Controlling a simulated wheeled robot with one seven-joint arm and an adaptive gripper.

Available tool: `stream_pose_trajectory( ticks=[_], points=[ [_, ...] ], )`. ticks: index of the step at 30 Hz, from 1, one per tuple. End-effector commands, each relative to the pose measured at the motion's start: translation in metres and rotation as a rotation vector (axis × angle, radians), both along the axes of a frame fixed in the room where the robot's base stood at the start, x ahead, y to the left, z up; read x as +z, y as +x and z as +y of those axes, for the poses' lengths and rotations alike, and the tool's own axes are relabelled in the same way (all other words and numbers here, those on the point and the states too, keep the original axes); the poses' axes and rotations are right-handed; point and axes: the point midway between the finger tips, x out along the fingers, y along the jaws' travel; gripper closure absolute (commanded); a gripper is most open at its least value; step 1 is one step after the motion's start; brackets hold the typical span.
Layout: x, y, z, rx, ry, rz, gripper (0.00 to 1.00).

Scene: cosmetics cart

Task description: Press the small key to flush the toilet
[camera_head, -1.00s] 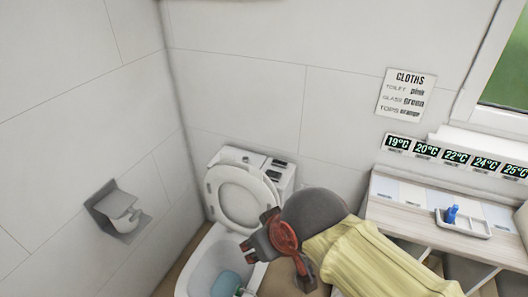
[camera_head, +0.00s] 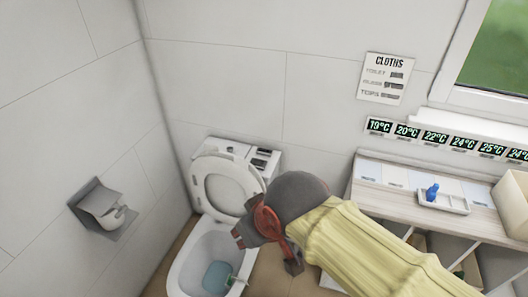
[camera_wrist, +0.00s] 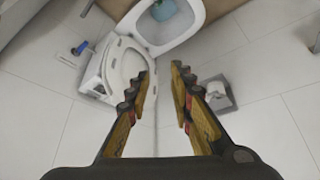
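The white toilet (camera_head: 176,276) stands in the corner with its lid (camera_head: 225,187) raised. Dark keys (camera_head: 262,158) sit on the right of the tank top; I cannot tell which is smaller. In the wrist view the tank (camera_wrist: 97,75) is left of my fingers, with the bowl rim (camera_wrist: 190,33) above them. My gripper (camera_wrist: 163,72) is open and empty, its fingers apart. In the head view my gripper (camera_head: 252,227) appears in front of the toilet's right side, below the keys in the picture. It touches nothing that I can make out.
A paper holder (camera_head: 103,207) hangs on the left wall. At right a counter (camera_head: 385,207) carries a tray (camera_head: 456,206) with a blue object (camera_head: 432,192). Floor beside the toilet is narrow.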

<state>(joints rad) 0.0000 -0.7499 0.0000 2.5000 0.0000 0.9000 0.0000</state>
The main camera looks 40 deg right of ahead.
Motion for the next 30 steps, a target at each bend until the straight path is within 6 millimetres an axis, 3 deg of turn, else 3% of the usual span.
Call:
stream_pose_trajectory(
  ticks=[11, 30],
  points=[
    [0.0000, 0.0000, 0.0000, 0.000, 0.000, 0.000, 1.00],
    [0.0000, 0.0000, 0.0000, 0.000, 0.000, 0.000, 1.00]
  ],
)
